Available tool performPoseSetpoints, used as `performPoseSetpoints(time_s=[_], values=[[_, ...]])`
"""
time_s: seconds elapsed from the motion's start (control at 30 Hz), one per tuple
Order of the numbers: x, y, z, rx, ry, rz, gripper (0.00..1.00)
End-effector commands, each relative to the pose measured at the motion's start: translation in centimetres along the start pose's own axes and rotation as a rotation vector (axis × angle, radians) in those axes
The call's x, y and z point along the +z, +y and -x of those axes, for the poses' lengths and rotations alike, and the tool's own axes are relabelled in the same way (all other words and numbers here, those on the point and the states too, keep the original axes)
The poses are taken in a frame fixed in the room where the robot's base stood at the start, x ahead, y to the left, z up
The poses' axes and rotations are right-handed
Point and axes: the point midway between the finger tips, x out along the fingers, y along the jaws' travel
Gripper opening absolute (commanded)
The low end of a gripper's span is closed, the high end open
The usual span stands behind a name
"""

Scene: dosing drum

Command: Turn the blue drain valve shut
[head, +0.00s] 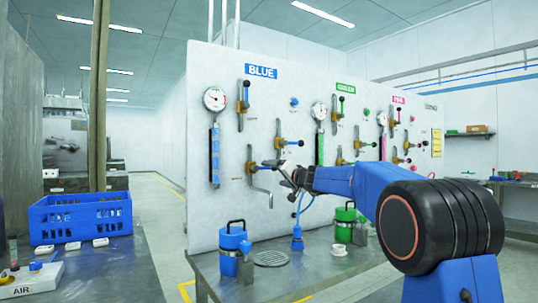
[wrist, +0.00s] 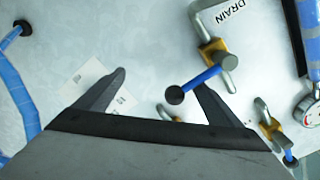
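The blue drain valve (head: 251,167) is on the white panel in the BLUE column, with a bent grey spout below it. In the wrist view its brass body (wrist: 216,52) is beside a DRAIN label. Its blue lever (wrist: 201,78) points out sideways from the body and ends in a black knob (wrist: 175,95). My gripper (wrist: 160,85) is open, with fingers wide apart. The knob lies between the fingers in the picture, close to the right one; I cannot tell whether they touch. In the head view my gripper (head: 283,177) is close to the valve.
Another blue valve (head: 243,105) and a gauge (head: 214,99) are above on the panel. Green and pink columns stand to the right. A blue canister (head: 232,238) and a green canister (head: 345,223) stand on the bench below. A blue crate (head: 80,217) is at left.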

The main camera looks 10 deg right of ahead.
Motion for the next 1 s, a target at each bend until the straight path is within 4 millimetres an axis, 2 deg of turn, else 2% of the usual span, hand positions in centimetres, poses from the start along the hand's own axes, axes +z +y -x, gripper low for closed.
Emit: performPoseSetpoints(time_s=[0.23,0.57,1.0], values=[[0.1,-1.1,0.0,-0.001,-0.001,0.000,0.88],[0.0,-1.1,0.1,-0.001,0.000,0.000,0.88],[-0.1,-1.1,4.2,0.000,0.001,0.000,0.88]])
